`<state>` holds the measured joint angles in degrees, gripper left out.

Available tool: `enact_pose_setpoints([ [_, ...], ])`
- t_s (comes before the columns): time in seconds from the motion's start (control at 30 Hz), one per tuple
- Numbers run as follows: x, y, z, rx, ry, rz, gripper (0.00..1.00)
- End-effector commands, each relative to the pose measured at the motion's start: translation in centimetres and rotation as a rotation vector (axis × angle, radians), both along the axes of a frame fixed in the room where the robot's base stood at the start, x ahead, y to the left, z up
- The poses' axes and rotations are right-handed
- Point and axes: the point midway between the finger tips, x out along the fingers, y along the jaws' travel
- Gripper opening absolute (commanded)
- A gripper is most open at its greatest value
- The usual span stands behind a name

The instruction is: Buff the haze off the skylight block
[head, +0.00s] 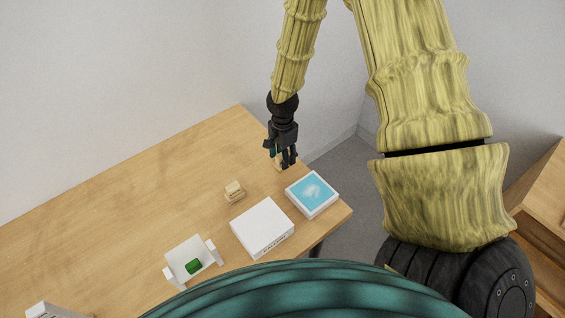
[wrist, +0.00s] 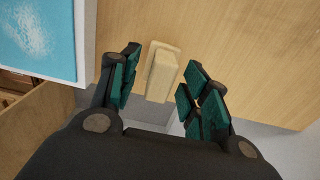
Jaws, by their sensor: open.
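The skylight block (head: 312,193) is a white-framed square with a blue top and a cloudy white patch on it. It lies near the table's right corner. It also shows at the upper left of the wrist view (wrist: 38,38), with the white patch on the blue. My gripper (head: 284,160) points down at the table's right edge, beyond the skylight block. In the wrist view my gripper (wrist: 157,90) is open. A stepped beige block (wrist: 161,72) shows between and ahead of the fingers, apart from both. My fingers mostly hide that spot in the head view.
Another beige block (head: 234,191) sits on the wooden table (head: 130,205). A white box (head: 262,228) stands beside the skylight block. A white holder (head: 182,247) with a green block (head: 193,266) is farther left.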

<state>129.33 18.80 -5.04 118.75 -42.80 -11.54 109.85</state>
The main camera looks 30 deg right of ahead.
Motion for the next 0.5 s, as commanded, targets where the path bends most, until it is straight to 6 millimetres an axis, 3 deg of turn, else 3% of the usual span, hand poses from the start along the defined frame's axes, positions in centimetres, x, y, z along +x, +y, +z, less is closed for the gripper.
enact_pose_setpoints([
  [0.13, 0.0, 0.0, 0.03, 0.0, 0.0, 0.0, 0.46],
  [0.4, 0.0, 0.0, 0.04, 0.0, 0.0, 0.0, 0.0],
  [0.5, 0.0, 0.0, 0.05, 0.0, 0.0, 0.0, 0.0],
])
